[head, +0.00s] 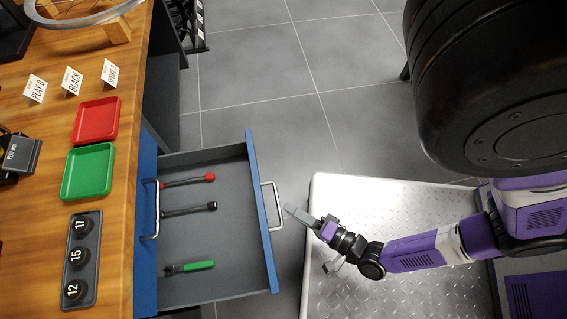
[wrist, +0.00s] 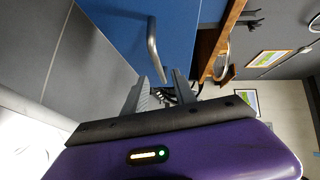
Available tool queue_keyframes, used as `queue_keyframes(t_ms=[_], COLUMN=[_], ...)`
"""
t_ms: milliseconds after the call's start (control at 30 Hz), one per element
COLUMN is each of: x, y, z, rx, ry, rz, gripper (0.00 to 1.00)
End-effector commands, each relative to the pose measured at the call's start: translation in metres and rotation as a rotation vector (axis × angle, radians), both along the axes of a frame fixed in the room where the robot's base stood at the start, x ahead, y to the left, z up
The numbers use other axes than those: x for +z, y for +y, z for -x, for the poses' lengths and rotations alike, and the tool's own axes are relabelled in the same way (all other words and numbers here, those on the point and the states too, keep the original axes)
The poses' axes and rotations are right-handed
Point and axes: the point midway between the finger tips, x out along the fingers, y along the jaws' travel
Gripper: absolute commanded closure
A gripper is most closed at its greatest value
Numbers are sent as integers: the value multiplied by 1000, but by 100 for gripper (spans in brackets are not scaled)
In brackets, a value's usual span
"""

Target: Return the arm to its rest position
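My gripper (head: 298,214) is in front of the open drawer, just right of its handle in the head view, above or beside the ribbed metal platform (head: 345,195). In the wrist view its two grey fingers (wrist: 162,84) stand apart with nothing between them, so it is open and empty. My purple and white arm reaches in from the right edge of the head view. The blue drawer front (wrist: 180,35) and its metal handle (wrist: 153,45) show ahead of the fingers in the wrist view. I cannot tell how far they are from the fingertips.
The pulled-out drawer (head: 235,250) holds red-, black- and green-handled tools. On the wooden bench (head: 120,200) are a red tray (head: 96,119), a green tray (head: 88,171) and a socket holder (head: 82,259). Bare tiled floor (head: 260,90) lies beyond the drawer.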

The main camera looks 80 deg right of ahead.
Motion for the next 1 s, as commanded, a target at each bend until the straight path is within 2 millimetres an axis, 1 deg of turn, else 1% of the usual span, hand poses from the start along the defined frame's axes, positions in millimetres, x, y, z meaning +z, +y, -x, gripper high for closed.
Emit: queue_keyframes(t_ms=[33,100,200,833,933,1000], x=[1,2,3,3,10,21], y=[3,6,8,9,12,17], z=[6,12,16,17,14,10], rx=[-1,-1,-1,1,24,63], ry=[2,2,0,1,12,31], rz=[0,-1,0,2,23,64], gripper=[67,67,67,67,67,67])
